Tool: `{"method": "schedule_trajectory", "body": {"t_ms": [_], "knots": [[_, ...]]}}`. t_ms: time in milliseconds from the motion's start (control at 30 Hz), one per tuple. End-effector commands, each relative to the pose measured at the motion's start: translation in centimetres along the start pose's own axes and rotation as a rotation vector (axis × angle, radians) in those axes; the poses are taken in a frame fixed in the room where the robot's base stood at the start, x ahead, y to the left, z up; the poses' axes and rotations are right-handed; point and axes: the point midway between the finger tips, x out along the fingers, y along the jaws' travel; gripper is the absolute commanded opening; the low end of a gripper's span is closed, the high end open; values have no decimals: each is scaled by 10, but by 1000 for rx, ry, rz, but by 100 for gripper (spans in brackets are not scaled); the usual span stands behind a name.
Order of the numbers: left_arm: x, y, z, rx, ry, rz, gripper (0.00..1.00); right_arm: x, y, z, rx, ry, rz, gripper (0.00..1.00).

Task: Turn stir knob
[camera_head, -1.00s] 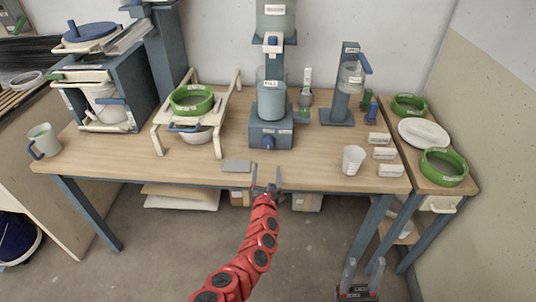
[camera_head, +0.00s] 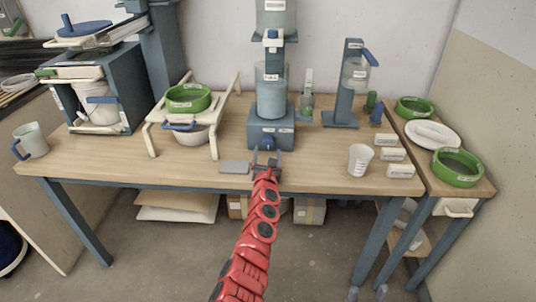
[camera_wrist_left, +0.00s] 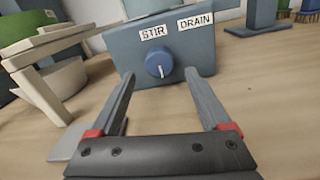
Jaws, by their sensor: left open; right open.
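The blue round stir knob (camera_wrist_left: 159,64) sits on the front of a blue-grey base box (camera_wrist_left: 190,48). Its white pointer mark faces down. The "STIR" label (camera_wrist_left: 153,32) is above it to the left and the "DRAIN" label (camera_wrist_left: 195,20) above it to the right. My left gripper (camera_wrist_left: 159,74) is open, with one finger on each side of the knob in the picture, apart from it and nearer the camera. In the head view my left gripper (camera_head: 267,154) is in front of the base box and largely covers the knob. My right gripper (camera_head: 367,293) shows only its spread fingertips at the bottom edge.
A pail of blue-grey glaze (camera_head: 272,98) stands above the base box. A grey plate (camera_head: 235,168) lies left of my left gripper. A white cup (camera_head: 360,160) and labelled white blocks (camera_head: 392,154) are to the right. A white stand (camera_head: 152,140) is to the left.

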Motion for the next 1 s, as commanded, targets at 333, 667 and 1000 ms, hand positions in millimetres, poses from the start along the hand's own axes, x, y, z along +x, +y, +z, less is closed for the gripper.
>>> {"method": "schedule_trajectory", "body": {"t_ms": [333, 667, 1000], "knots": [[29, 0, -1, -4, -1, 2, 81, -27, -1, 4, 0, 0, 0, 50], [33, 0, 3, 1, -4, -1, 81, -28, -1, 5, 0, 0, 0, 50], [33, 0, 2, 0, -4, -1, 32, -28, -1, 5, 0, 0, 0, 50]]}}
